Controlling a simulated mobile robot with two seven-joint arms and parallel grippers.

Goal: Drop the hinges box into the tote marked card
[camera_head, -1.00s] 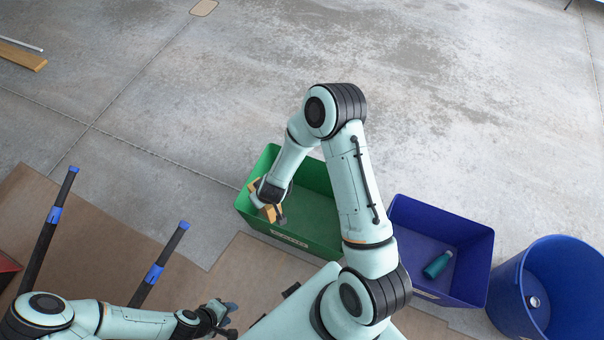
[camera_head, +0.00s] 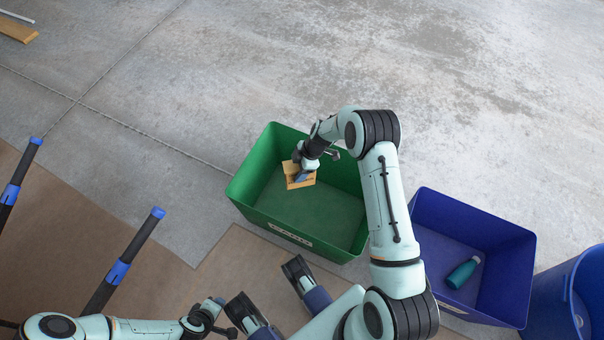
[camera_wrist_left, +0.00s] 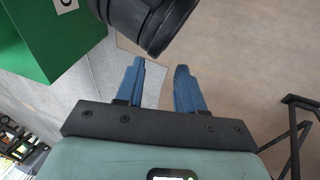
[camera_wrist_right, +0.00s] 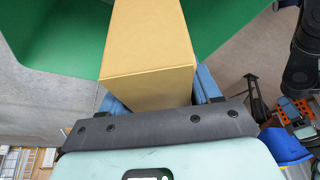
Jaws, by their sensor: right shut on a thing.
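The hinges box (camera_head: 299,175) is a tan carton held by my right gripper (camera_head: 303,172), over the inside of the green tote (camera_head: 335,240). A pale label on the tote's front wall seems to read card. In the right wrist view the box (camera_wrist_right: 150,50) sits between the blue fingers (camera_wrist_right: 160,95), with the green tote wall (camera_wrist_right: 230,25) behind it. My left gripper (camera_wrist_left: 160,85) is empty, its two blue fingers apart, near the green tote (camera_wrist_left: 60,40). In the head view the left gripper (camera_head: 222,312) is low in the picture.
A blue tote (camera_head: 500,245) to the right holds a teal bottle (camera_head: 463,272). A blue round bin (camera_head: 570,300) stands further right. Black posts with blue bands (camera_head: 125,262) stand at left on brown sheeting (camera_head: 200,290). Bare concrete (camera_head: 230,70) lies beyond.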

